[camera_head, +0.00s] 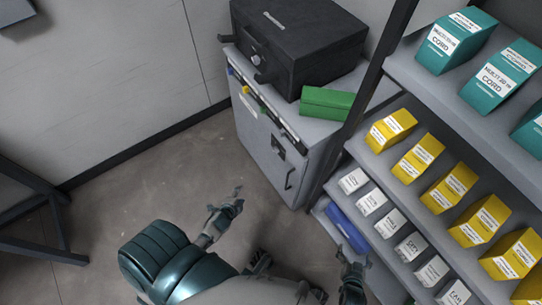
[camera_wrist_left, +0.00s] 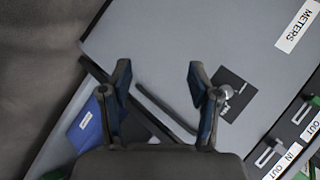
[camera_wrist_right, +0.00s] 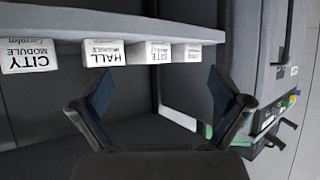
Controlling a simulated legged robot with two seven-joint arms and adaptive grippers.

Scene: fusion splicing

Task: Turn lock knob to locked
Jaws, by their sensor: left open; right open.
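A grey cabinet (camera_head: 253,120) stands on the floor, its door facing my left gripper. A dark plate (camera_head: 278,146) on the door carries a small round silver knob in the left wrist view (camera_wrist_left: 225,92); its turn position is unclear. A black case (camera_head: 300,45) on the cabinet also has a silver knob (camera_head: 255,58) on its front. I cannot tell which is the lock knob. My left gripper (camera_head: 236,201) is open and empty in front of the cabinet; the door knob appears beside its right finger (camera_wrist_left: 200,85). My right gripper (camera_head: 354,262) is open and empty near the shelves.
A green box (camera_head: 327,103) lies on the cabinet beside the case. A shelf rack (camera_head: 400,78) at right holds teal, yellow and white boxes. A blue object (camera_head: 346,228) sits low beneath the white boxes. The floor (camera_head: 150,175) left of the cabinet is clear.

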